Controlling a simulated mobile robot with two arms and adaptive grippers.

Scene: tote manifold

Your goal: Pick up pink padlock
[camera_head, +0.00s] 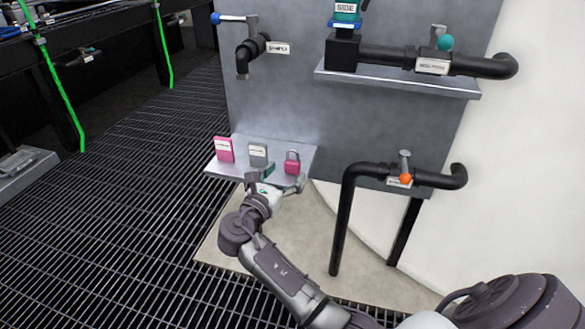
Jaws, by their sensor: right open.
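The pink padlock (292,165) stands upright with its grey shackle on top, at the right end of a small metal shelf (228,172). My right gripper (275,178) is open at the front edge of this shelf, just in front of and below the padlock. One finger is close to the padlock's lower edge; I cannot tell if they touch. Nothing shows held between the fingers. My left gripper is not in view.
A pink labelled block (225,150) and a grey labelled block (258,154) stand left of the padlock. A black pipe with an orange-knobbed valve (405,178) is to the right. A higher shelf (400,82) carries another pipe. Open grating floor (110,230) lies left.

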